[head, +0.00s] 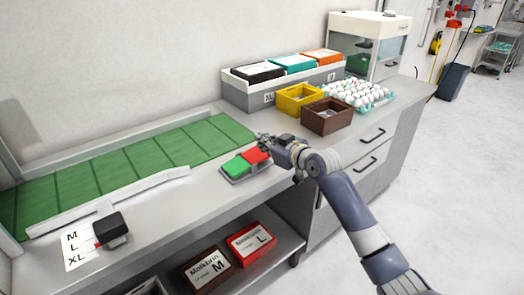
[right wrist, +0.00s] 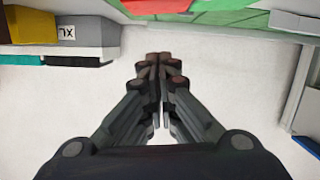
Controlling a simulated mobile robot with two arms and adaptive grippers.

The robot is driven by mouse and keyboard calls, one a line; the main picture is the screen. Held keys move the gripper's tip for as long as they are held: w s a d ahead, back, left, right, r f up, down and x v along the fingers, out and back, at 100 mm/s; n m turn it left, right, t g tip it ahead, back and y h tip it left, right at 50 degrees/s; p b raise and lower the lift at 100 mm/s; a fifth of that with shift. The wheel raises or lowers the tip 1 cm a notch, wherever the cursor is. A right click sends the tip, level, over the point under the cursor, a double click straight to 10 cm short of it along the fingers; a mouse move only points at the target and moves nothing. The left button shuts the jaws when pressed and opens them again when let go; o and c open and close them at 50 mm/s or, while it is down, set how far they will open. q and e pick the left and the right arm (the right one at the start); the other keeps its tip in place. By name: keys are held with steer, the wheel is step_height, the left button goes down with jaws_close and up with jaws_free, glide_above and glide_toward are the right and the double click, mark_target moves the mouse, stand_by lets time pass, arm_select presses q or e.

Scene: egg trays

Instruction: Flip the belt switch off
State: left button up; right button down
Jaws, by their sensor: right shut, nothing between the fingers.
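The belt switch (head: 237,169) is a small grey box on the counter's front part, with a green rocker half on the left and a red half (head: 256,155) on the right. My right gripper (head: 265,143) is shut and empty, with its fingertips at the red half. The fingers hide part of it, and I cannot tell whether they touch it. In the right wrist view the shut fingertips (right wrist: 160,62) are just below a red patch at the top edge. The green belt (head: 140,160) lies behind the switch. My left gripper is not in view.
A yellow box (head: 299,91), a brown box (head: 327,128) and a tray of white eggs (head: 386,99) stand right of the switch. A white guide bar (head: 150,182) and a black-headed device (head: 110,229) are at left. Cartons (head: 251,244) sit on the shelf below.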

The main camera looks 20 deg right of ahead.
mark_target(258, 153)
steer(key=f, duration=0.1)
steer(key=w+f, duration=0.1)
steer(key=f, duration=0.1)
steer(key=shift+w+a, duration=0.1)
steer(key=shift+w, duration=0.2)
steer(key=shift+f, duration=0.75)
steer(key=shift+d+f+b, duration=0.4)
steer(key=shift+f+b, duration=0.4)
steer(key=shift+b, duration=0.2)
steer(key=shift+w+d+f+m, duration=0.1)
steer(key=shift+f+m, duration=0.05)
steer(key=shift+m, duration=0.25)
steer(key=shift+d+f+y+b, duration=0.1)
steer(key=shift+d+y+b, duration=0.05)
steer(key=shift+y+b, duration=0.2)
steer(key=shift+d, duration=0.1)
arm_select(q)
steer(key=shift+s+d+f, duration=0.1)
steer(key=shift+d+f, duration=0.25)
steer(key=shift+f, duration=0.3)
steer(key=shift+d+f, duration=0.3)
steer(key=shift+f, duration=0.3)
